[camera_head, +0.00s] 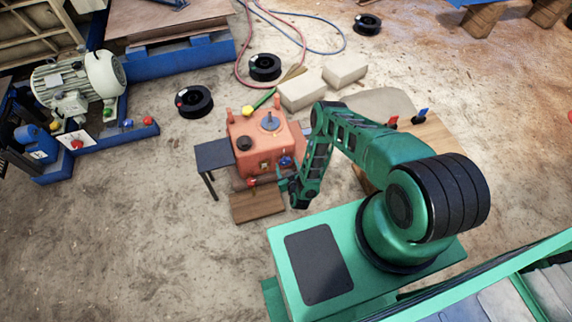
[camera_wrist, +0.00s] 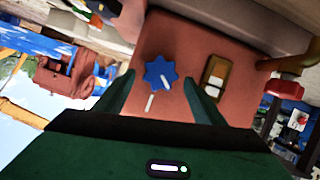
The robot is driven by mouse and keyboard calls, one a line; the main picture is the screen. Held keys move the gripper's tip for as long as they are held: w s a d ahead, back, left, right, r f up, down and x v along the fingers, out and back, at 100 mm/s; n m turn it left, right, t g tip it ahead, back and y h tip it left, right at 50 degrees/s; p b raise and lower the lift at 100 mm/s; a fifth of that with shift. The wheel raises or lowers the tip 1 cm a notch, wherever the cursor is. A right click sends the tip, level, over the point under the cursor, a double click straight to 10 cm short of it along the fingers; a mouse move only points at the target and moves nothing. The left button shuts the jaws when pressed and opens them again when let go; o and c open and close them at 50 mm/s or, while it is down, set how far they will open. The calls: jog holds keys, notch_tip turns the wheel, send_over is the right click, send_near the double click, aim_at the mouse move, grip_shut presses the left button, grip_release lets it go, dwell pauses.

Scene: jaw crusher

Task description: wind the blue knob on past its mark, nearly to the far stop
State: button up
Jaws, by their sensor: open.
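The blue knob (camera_wrist: 158,70) is star-shaped and sits on the front face of the orange-red crusher (camera_wrist: 190,45). A white pointer line on the knob slants toward its lower edge, and a white mark (camera_wrist: 149,102) is on the face below it. In the head view the knob (camera_head: 286,161) shows at the right of the crusher (camera_head: 262,142). My gripper (camera_wrist: 158,79) is open, with one green finger on each side of the knob. Gaps show between fingers and knob, so it is not gripped; I cannot tell the depth between them.
A yellowish switch plate (camera_wrist: 214,78) sits right of the knob, close to my right finger. A red handle (camera_wrist: 284,88) stands further right. A small dark table (camera_head: 214,153) is left of the crusher, and a wooden board (camera_head: 258,205) is in front.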

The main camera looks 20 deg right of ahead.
jog(key=shift+x, duration=0.85)
jog(key=c, duration=1.1)
jog(key=shift+o, duration=0.2)
jog(key=m+y, duration=0.2)
jog(key=shift+d+m, duration=0.25)
jog(key=shift+m, duration=0.15)
jog(key=shift+d+m+y, duration=0.25)
jog(key=shift+m+y, duration=0.55)
jog(key=shift+m, duration=0.3)
jog(key=shift+f, duration=0.1)
